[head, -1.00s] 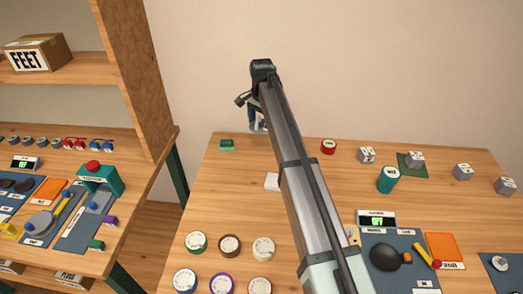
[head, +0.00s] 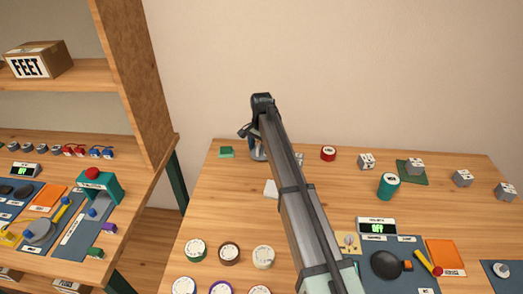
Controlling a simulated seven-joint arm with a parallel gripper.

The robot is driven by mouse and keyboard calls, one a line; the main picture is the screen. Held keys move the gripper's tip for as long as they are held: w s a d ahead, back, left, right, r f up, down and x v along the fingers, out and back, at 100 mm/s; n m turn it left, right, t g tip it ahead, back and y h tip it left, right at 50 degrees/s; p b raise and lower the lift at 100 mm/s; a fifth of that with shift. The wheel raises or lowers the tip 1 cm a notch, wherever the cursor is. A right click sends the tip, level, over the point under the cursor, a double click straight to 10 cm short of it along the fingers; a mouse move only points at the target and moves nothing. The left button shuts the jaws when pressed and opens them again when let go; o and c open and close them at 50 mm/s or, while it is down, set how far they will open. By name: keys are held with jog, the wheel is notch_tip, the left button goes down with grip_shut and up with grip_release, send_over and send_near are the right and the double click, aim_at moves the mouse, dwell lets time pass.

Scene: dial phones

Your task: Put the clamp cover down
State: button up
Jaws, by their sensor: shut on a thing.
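My gripper (head: 257,152) is at the far end of the arm, low over the back left of the wooden table (head: 205,205). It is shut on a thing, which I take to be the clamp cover. The arm and wrist hide most of that thing, so its shape and whether it touches the table cannot be told. A small green block or tray (head: 226,152) lies just left of the gripper, apart from it.
A white block (head: 271,188) lies nearer, left of the arm. A red tin (head: 328,153), a teal can (head: 388,186) and several grey cubes stand to the right. Round lidded tins (head: 229,253) fill the front left. Bare table surrounds the green thing.

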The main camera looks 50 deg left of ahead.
aim_at(261, 152)
jog(key=shift+f, duration=0.35)
jog(key=shift+f, duration=0.1)
jog(key=o, duration=0.7)
notch_tip(261, 152, up, 12)
jog(key=shift+r, duration=0.1)
dwell(0.3)
